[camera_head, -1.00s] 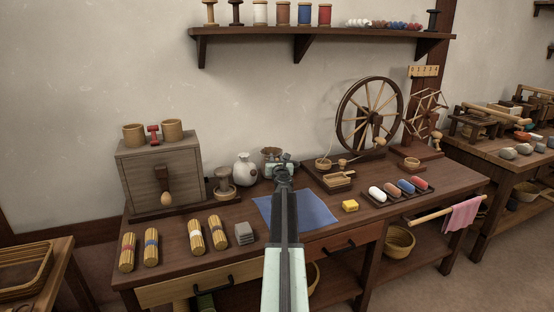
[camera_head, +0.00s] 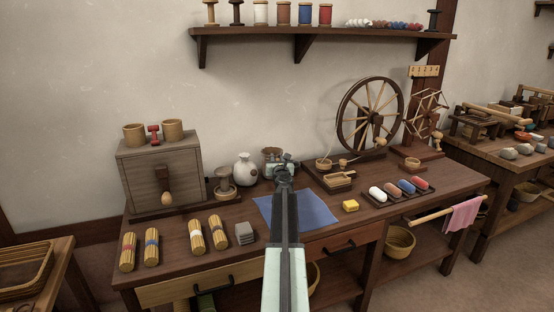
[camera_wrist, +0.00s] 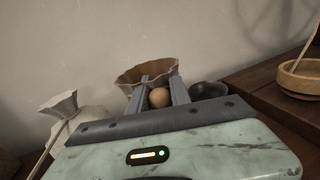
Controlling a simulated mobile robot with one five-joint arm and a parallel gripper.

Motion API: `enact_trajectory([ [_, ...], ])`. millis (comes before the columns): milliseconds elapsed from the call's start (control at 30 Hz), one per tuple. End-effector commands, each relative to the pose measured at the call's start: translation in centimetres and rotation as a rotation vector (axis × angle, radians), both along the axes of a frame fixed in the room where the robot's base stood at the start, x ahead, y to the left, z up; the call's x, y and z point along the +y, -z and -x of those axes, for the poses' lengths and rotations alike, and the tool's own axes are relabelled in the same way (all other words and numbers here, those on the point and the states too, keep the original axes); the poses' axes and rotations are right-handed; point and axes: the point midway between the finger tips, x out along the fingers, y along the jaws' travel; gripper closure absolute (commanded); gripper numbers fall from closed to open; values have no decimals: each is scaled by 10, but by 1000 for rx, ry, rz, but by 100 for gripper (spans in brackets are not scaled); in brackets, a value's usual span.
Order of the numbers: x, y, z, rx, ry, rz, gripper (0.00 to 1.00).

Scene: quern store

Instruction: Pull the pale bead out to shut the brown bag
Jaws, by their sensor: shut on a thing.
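The brown bag (camera_wrist: 132,76) stands at the back of the bench with its ruffled mouth open at the top. In the head view the bag (camera_head: 271,154) shows only in part behind my arm. The pale bead (camera_wrist: 160,97) is round and tan, and sits between my two fingers in front of the bag. My gripper (camera_wrist: 162,92) is shut on the bead. In the head view my gripper (camera_head: 283,162) hides the bead and the lower part of the bag.
A white bag (camera_head: 245,170) stands just left of the brown one, and a dark bowl (camera_wrist: 208,90) is close on the right. A blue cloth (camera_head: 318,207) lies under my arm. The spinning wheel (camera_head: 369,115) stands further right.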

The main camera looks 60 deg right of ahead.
Motion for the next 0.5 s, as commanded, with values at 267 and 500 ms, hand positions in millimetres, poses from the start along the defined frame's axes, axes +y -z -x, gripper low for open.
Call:
enact_trajectory([
  [267,28,0,37,0,1,0,100],
  [500,31,0,43,0,0,0,100],
])
